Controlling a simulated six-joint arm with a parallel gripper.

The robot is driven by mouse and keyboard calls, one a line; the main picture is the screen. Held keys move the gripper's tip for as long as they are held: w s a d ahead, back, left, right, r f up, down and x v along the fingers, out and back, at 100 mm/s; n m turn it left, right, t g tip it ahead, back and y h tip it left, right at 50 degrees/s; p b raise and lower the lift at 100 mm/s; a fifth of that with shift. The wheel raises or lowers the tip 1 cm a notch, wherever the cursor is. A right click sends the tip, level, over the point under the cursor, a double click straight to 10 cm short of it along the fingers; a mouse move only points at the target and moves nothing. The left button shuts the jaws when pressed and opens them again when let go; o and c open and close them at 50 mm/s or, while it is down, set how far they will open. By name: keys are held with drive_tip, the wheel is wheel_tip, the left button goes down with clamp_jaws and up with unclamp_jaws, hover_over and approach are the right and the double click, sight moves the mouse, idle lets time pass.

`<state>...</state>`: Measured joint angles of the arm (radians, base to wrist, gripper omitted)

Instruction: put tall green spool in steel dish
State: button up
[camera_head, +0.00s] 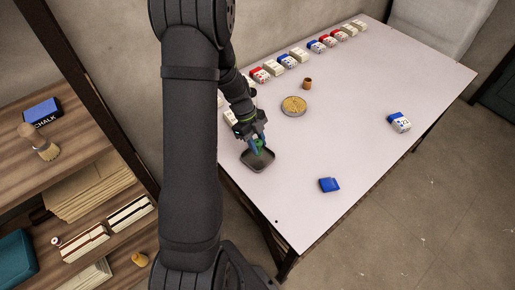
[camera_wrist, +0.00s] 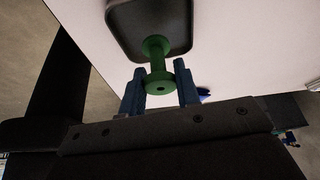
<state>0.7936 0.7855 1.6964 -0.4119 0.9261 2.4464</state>
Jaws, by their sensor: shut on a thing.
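The tall green spool (camera_wrist: 158,66) is held between the two blue fingers of my gripper (camera_wrist: 160,85) in the wrist view. Its far end overlaps the steel dish in that view. The steel dish (camera_head: 262,165) is a dark, shallow, rounded-square tray near the left end of the white table; its rim also shows at the top of the wrist view (camera_wrist: 190,45). In the head view my gripper (camera_head: 257,146) is over the back part of the dish, with a bit of green between the fingers. I cannot tell whether the spool touches the dish floor.
On the white table (camera_head: 340,130), a round tan-topped tin (camera_head: 293,106) and a small brown cup (camera_head: 307,83) stand behind the dish. Several boxes line the wall side. The table's middle is clear.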

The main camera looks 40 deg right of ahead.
drive_tip(key=shift+f, duration=1.65)
drive_tip(key=shift+f, duration=0.1)
drive_tip(key=o, duration=0.9)
drive_tip(key=shift+o, duration=0.2)
drive_tip(key=v, duration=1.2)
drive_tip(key=shift+s, duration=0.2)
drive_tip(key=x, duration=1.1)
drive_tip(key=shift+f, duration=0.3)
drive_tip(key=shift+r, duration=1.65)
